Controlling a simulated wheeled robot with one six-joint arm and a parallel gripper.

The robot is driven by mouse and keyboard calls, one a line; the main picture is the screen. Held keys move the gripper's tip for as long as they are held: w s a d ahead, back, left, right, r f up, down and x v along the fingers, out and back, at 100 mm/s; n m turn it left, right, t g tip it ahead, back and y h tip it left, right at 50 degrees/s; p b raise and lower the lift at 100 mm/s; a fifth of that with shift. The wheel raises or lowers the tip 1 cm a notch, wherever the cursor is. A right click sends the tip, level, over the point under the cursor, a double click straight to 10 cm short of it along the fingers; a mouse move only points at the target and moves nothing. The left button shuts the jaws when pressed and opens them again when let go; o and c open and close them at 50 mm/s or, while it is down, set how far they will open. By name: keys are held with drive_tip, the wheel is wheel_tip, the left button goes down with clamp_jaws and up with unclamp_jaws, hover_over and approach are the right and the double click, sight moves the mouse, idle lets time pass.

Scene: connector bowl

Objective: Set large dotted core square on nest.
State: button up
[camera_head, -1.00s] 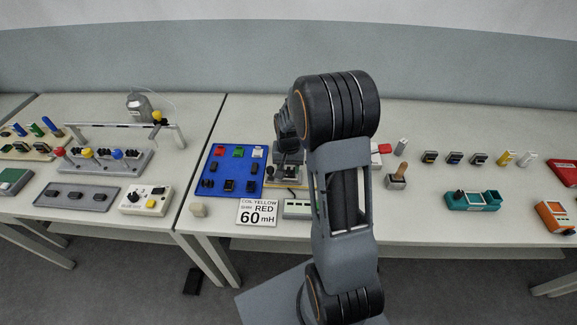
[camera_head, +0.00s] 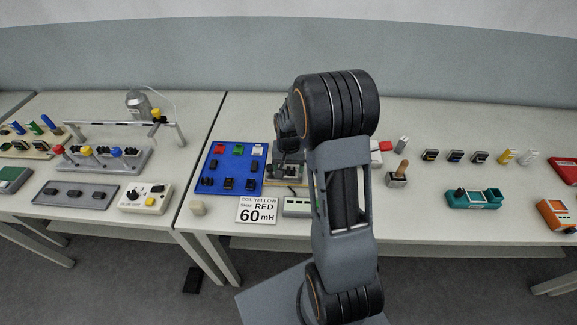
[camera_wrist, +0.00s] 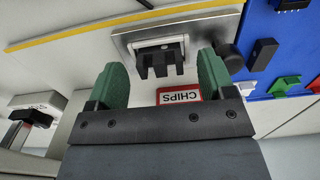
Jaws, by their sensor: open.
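A black E-shaped core (camera_wrist: 160,66) shows in the wrist view, at a pale holder on a grey metal plate (camera_wrist: 128,36), which looks like the nest. My gripper (camera_wrist: 162,74) is open, with one green finger on either side of the core and gaps between. In the head view my gripper (camera_head: 288,166) is over the small base right of the blue board, and mostly hides the core and nest.
A blue board (camera_head: 217,174) with red, green, white and black parts lies just left. A 60 mH card (camera_head: 257,211) stands in front. Several small parts (camera_head: 455,156) stand farther right.

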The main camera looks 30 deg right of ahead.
wheel_tip(320, 180, up, 14)
drive_tip(key=s+a+r+n+t, duration=0.1)
drive_tip(key=s+a+n+t, duration=0.1)
drive_tip(key=s, duration=0.6)
drive_tip(key=s+a+r+n+t, duration=0.1)
drive_tip(key=s+a+n+t, duration=0.1)
drive_tip(key=s+a+n, duration=0.2)
drive_tip(key=shift+s+a+r+b, duration=0.3)
drive_tip(key=shift+s+a+b, duration=0.15)
drive_tip(key=shift+s+a, duration=1.3)
drive_tip(key=shift+s+d, duration=0.2)
drive_tip(key=shift+d, duration=0.05)
